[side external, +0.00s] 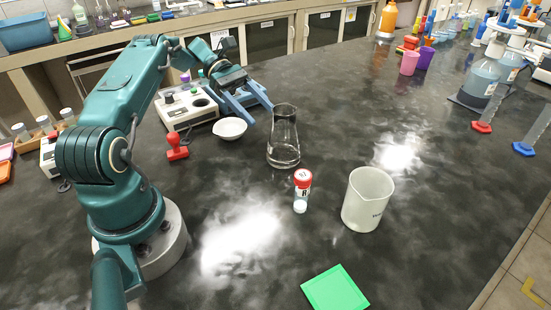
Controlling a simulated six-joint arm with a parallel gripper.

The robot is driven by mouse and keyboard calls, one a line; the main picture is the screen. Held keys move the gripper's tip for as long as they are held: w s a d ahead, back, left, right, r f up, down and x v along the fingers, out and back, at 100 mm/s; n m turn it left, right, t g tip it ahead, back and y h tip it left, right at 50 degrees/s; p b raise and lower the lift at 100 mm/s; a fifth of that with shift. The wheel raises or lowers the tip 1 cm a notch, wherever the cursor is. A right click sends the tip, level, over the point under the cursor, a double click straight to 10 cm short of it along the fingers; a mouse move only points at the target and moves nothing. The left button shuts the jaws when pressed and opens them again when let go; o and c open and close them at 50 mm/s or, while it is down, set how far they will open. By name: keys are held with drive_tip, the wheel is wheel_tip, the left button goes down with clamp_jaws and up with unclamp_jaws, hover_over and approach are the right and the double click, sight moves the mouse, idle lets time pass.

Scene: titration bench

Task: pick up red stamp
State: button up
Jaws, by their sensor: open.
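The red stamp (177,147) stands upright on the dark bench, just right of my arm's lower links and in front of the white instrument. It has a round knob on a wider block. My gripper (252,98) is raised above and to the right of the stamp in the picture, with its blue fingers spread apart and nothing seen between them. It is clear of the stamp, near the white bowl and the flask.
A white bowl (230,128), a glass flask (284,140), a red-capped bottle (302,190) and a white beaker (367,199) stand right of the stamp. A white instrument (188,107) is behind it. A green square (335,289) lies in front. The bench's right middle is mostly clear.

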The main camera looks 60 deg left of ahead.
drive_tip(key=shift+r, duration=0.1)
wheel_tip(320, 180, up, 6)
drive_tip(key=f, duration=0.1)
drive_tip(key=m+g+y, duration=0.4)
drive_tip(key=m+y, duration=0.8)
drive_tip(key=m, duration=0.8)
hover_over(174, 133)
drive_tip(key=shift+w+f, duration=0.1)
drive_tip(key=shift+w, duration=0.05)
drive_tip(key=shift+m, duration=0.3)
wheel_tip(174, 133, down, 4)
drive_tip(key=shift+f, duration=0.25)
drive_tip(key=shift+s+f, duration=0.15)
drive_tip(key=shift+f, duration=1.3)
drive_tip(key=shift+s+f, duration=0.15)
drive_tip(key=shift+f, duration=1.25)
clamp_jaws()
